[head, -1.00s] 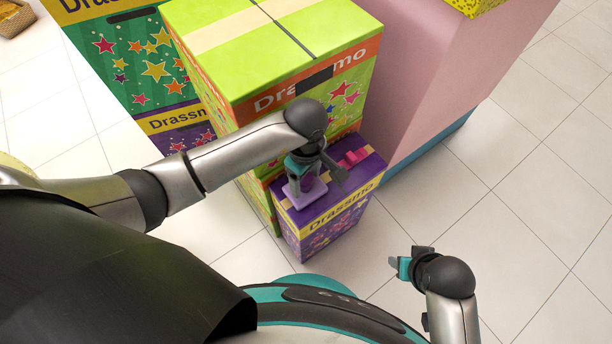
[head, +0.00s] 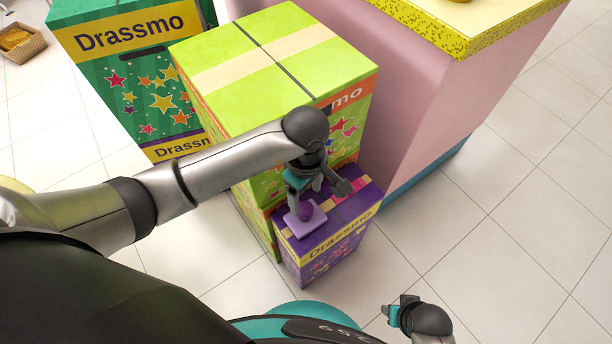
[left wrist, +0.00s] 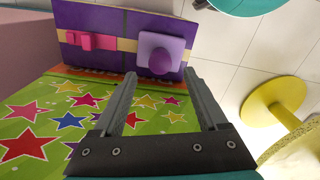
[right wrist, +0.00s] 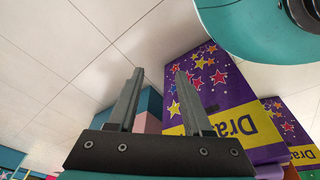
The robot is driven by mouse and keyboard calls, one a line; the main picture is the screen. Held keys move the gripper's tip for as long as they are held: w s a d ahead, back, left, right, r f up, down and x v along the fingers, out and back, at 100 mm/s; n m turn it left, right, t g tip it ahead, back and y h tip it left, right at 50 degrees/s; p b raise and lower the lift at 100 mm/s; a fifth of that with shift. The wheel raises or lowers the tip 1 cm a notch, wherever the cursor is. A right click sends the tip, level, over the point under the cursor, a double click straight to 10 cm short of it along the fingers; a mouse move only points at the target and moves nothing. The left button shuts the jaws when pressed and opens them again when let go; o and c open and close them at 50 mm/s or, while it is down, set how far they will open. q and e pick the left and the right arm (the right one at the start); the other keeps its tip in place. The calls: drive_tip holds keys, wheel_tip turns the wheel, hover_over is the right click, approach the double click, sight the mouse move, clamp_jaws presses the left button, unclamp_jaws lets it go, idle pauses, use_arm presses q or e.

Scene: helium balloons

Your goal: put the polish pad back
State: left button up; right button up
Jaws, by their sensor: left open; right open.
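The polish pad (head: 308,224), a lilac square plate with a round purple knob, lies on top of the small purple box (head: 335,250). In the left wrist view the pad (left wrist: 150,46) lies just beyond my fingertips, its knob near the gap between them. My left gripper (head: 320,192) is open and empty above the box, close to the pad; whether it touches the knob I cannot tell. My right gripper (head: 392,312) is open and empty, low at the right over the floor; its fingers also show in the right wrist view (right wrist: 157,72).
A pink block (left wrist: 90,41) sits on the same purple box. A tall lime-green box (head: 275,60) stands directly behind, with a green box (head: 135,80) to its left. A pink counter with a yellow top (head: 470,40) stands at the right. Tiled floor at right is clear.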

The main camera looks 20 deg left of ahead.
sight(306, 208)
use_arm(q)
drive_tip(key=shift+r+p, duration=0.8)
drive_tip(key=shift+r, duration=1.7)
use_arm(e)
drive_tip(key=shift+s+d+f, duration=0.3)
drive_tip(key=shift+f, duration=0.25)
drive_tip(key=shift+s+d+f, duration=0.3)
drive_tip(key=shift+f, duration=0.25)
drive_tip(key=shift+s+d+f, duration=0.3)
drive_tip(key=shift+f, duration=0.25)
